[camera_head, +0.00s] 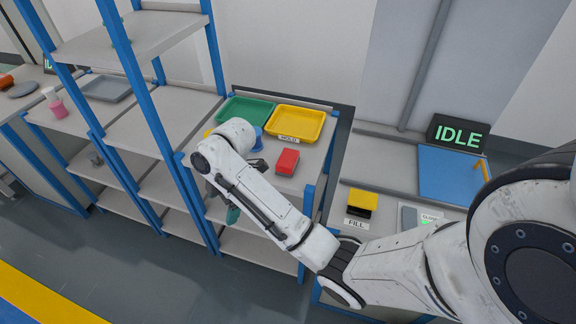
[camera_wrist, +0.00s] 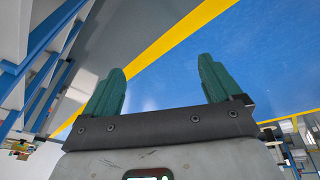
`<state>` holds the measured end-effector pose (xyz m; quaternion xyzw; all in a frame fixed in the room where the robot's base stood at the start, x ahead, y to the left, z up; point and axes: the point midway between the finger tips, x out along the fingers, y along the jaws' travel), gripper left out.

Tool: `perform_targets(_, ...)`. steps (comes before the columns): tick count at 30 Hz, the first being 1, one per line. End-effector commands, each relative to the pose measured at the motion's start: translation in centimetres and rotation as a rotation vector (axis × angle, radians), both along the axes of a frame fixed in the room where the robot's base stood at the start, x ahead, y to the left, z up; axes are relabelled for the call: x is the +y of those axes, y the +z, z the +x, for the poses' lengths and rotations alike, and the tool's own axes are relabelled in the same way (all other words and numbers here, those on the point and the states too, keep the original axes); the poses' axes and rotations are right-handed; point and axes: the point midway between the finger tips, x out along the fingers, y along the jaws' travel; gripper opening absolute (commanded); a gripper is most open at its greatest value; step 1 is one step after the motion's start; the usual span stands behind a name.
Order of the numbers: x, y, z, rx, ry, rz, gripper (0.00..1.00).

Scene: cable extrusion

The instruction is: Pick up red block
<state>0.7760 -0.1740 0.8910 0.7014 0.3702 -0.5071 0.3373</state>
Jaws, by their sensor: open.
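The red block (camera_head: 288,161) sits on the grey bench top in the head view, in front of the yellow tray. It is not visible in the wrist view. My arm crosses in front of the bench to the left of the block. My gripper is mostly hidden behind my arm in the head view, with a green finger (camera_head: 233,214) showing below the forearm. In the wrist view my gripper (camera_wrist: 158,88) is open, with its two green fingers wide apart and nothing between them.
A green tray (camera_head: 246,111) and a yellow tray (camera_head: 296,122) stand at the back of the bench. A blue object (camera_head: 258,138) is partly hidden by my arm. A blue-posted shelf (camera_head: 145,100) rises to the left. A yellow-topped black block (camera_head: 361,203) and an IDLE sign (camera_head: 457,135) are to the right.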

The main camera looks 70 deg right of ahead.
Motion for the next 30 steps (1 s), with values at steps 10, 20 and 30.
perform_targets(10,-20.6,3.9,-3.2,0.094,0.465,-0.214,0.92)
perform_targets(20,-26.0,3.9,-6.8,0.160,0.588,-0.234,0.92)
perform_targets(30,-26.0,-0.3,-6.8,0.157,0.588,-0.237,0.92)
